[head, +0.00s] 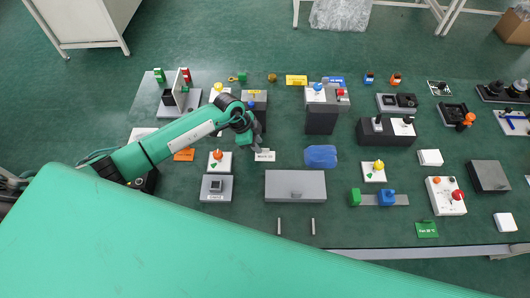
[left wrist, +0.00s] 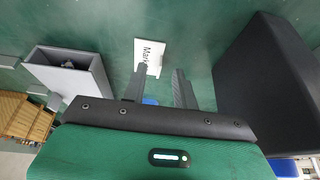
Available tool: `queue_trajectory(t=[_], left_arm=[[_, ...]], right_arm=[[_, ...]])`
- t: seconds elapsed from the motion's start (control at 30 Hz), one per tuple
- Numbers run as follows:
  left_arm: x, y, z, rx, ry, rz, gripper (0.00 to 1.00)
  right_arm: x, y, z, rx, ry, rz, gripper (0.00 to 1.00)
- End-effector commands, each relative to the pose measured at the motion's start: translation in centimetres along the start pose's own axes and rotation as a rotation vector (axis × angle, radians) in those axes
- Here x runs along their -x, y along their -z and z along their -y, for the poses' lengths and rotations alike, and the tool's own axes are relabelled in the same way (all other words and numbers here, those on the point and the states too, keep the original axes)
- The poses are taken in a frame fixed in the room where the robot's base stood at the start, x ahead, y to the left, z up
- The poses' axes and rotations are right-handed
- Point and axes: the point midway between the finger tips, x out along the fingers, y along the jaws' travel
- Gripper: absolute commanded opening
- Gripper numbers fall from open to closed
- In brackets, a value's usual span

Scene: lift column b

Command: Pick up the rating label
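A small white label with black print (head: 264,156) lies on the green table near the middle left in the head view. In the left wrist view the same white label (left wrist: 149,54) shows the letters "Mark" and lies just beyond my fingertips. I cannot tell for sure that it is the rating label. My left gripper (head: 257,143) is over the table just behind the label. In the left wrist view my left gripper (left wrist: 159,69) has its two fingers apart, with nothing held between them. My right gripper is not in view.
A tall black block (left wrist: 268,85) stands close to the right of my fingers in the wrist view, and a grey box (left wrist: 78,78) stands left. Yellow (head: 296,80) and green (head: 427,229) labels lie elsewhere.

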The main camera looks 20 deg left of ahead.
Motion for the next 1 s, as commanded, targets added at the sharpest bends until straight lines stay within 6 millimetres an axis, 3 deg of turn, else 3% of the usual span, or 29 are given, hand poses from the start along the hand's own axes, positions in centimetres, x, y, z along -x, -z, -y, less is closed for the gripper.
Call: queue_trajectory(t=[0.2, 0.47, 0.63, 1.0], left_arm=[[-2.4, 0.1, 0.0, 0.001, -0.001, 0.0, 0.29], [-2.7, 0.1, 0.1, -0.001, 0.0, 0.0, 0.29], [-2.7, 0.1, 0.1, 0.0, 0.0, 0.0, 0.0], [-2.6, 0.1, 0.1, 0.0, 0.0, 0.0, 0.0]], right_arm=[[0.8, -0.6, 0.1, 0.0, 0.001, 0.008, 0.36], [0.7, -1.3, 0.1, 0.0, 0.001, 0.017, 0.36], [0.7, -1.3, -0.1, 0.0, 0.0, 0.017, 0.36], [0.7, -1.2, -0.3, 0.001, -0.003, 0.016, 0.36]])
